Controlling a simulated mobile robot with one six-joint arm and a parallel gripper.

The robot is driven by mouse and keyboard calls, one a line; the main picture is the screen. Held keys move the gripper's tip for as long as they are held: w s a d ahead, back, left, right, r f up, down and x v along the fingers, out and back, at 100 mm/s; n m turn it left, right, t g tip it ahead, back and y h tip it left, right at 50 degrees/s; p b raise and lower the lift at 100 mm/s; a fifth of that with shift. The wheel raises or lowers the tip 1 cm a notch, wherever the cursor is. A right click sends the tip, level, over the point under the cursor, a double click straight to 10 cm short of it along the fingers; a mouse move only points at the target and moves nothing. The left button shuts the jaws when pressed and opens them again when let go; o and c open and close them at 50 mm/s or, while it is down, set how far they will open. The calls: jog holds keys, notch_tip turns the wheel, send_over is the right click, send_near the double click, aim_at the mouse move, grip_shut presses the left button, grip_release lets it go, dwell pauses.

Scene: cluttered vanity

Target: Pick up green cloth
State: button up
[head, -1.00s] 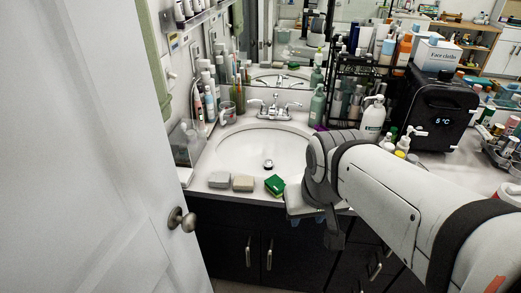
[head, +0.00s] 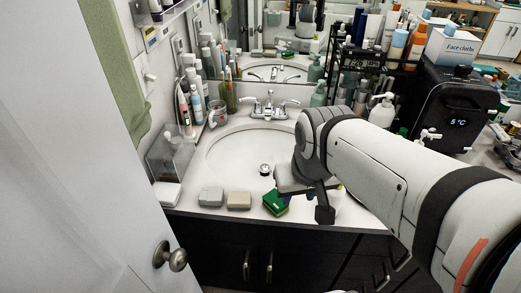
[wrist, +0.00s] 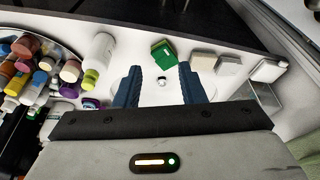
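A green cloth (head: 112,72) hangs on the wall at the upper left of the head view, partly hidden behind the white door. A pale green patch (wrist: 298,148) at the lower right of the wrist view may be the same cloth. My gripper (wrist: 160,68) is open and empty, its two blue fingers spread apart over the sink area. In the head view my arm is at the right, over the front right of the basin, well away from the cloth. The fingers are mostly hidden there.
The white door (head: 70,190) with its knob (head: 170,256) fills the left side. A green sponge (head: 276,202) and two soap bars (head: 238,200) lie on the sink's front edge. A clear box (head: 170,158) stands left of the basin (head: 245,155). Bottles crowd the back and right.

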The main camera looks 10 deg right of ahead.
jog(key=shift+o, duration=1.4)
jog(key=shift+w+a+f, duration=0.1)
jog(key=shift+w+f, duration=0.1)
jog(key=shift+w, duration=0.25)
jog(key=o, duration=0.5)
jog(key=w+f, duration=0.1)
jog(key=w+f+n+b, duration=0.1)
jog(key=w, duration=0.1)
jog(key=w+f+n+g, duration=0.1)
jog(key=w, duration=0.1)
jog(key=shift+w+f, duration=0.25)
jog(key=shift+f, duration=0.05)
jog(key=shift+c, duration=0.2)
jog(key=n+g+b, duration=0.2)
jog(key=n, duration=0.1)
send_over(276, 200)
jog(key=f, duration=0.8)
jog(key=shift+d+f, duration=0.15)
jog(key=shift+d, duration=0.05)
jog(key=shift+w+f, duration=0.15)
jog(key=shift+f, duration=0.15)
jog(key=shift+n, duration=0.3)
jog(key=shift+a+f+p, duration=0.2)
jog(key=shift+f+p, duration=0.15)
jog(key=shift+f, duration=3.5)
